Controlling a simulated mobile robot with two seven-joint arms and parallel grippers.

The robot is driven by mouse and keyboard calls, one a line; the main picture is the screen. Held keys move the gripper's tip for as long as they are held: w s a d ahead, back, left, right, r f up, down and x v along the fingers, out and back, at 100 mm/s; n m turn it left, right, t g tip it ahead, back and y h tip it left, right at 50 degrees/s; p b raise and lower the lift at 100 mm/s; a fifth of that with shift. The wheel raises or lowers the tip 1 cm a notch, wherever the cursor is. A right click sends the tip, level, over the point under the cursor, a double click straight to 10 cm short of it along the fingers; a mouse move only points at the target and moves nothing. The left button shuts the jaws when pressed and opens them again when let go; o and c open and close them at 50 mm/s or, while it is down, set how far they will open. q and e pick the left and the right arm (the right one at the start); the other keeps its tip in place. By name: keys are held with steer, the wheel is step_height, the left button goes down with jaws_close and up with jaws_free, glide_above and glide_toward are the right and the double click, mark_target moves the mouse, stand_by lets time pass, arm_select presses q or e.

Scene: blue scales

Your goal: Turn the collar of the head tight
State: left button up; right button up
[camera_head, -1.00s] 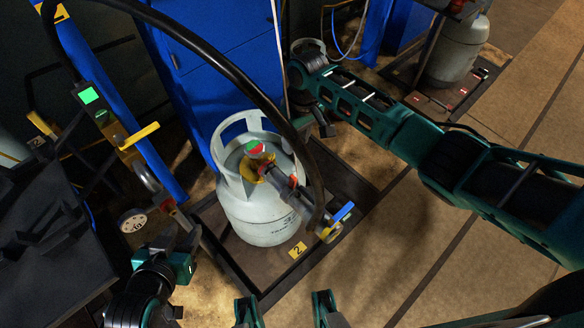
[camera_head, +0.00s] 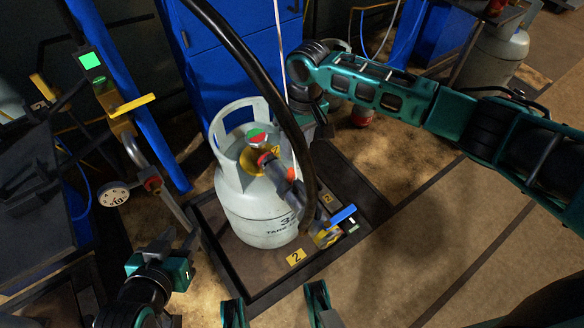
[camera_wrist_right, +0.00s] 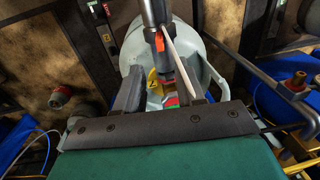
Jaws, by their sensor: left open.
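A pale grey gas cylinder (camera_head: 250,218) stands upright on the dark scale platform (camera_head: 225,262). The filling head (camera_head: 288,183) sits at its valve, with a red ring (camera_head: 267,159) and a grey collar (camera_head: 276,171) beside the yellow valve body. A black hose and a blue lever (camera_head: 342,215) are at its outer end. My left gripper (camera_head: 275,306) is open and empty at the bottom, in front of the platform. My right gripper is mostly hidden behind the hose in the head view. In the right wrist view its fingers (camera_wrist_right: 162,90) are apart, with the cylinder and head beyond.
A blue cabinet (camera_head: 225,45) stands behind the cylinder. A post with a yellow lever (camera_head: 133,104) and a round gauge (camera_head: 114,193) are at left. Another grey cylinder (camera_head: 495,50) stands at far right. Floor at right front is clear.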

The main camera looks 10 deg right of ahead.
mark_target(292, 170)
steer(key=f, duration=0.2)
steer(key=f+b, duration=0.1)
steer(key=f, duration=0.1)
steer(key=f+b, duration=0.1)
steer(key=f, duration=0.2)
steer(key=shift+s+a, duration=0.15)
steer(key=shift+a, duration=0.2)
steer(key=shift+a+f, duration=0.1)
steer(key=shift+f, duration=0.55)
arm_select(q)
steer(key=f, duration=0.3)
steer(key=shift+s+f, duration=0.15)
steer(key=shift+s, duration=0.05)
steer(key=shift+d, duration=0.1)
arm_select(e)
steer(key=shift+c, duration=0.7)
jaws_close()
arm_select(q)
steer(key=shift+w+d+r, duration=0.1)
steer(key=shift+r, duration=0.15)
steer(key=shift+f, duration=0.1)
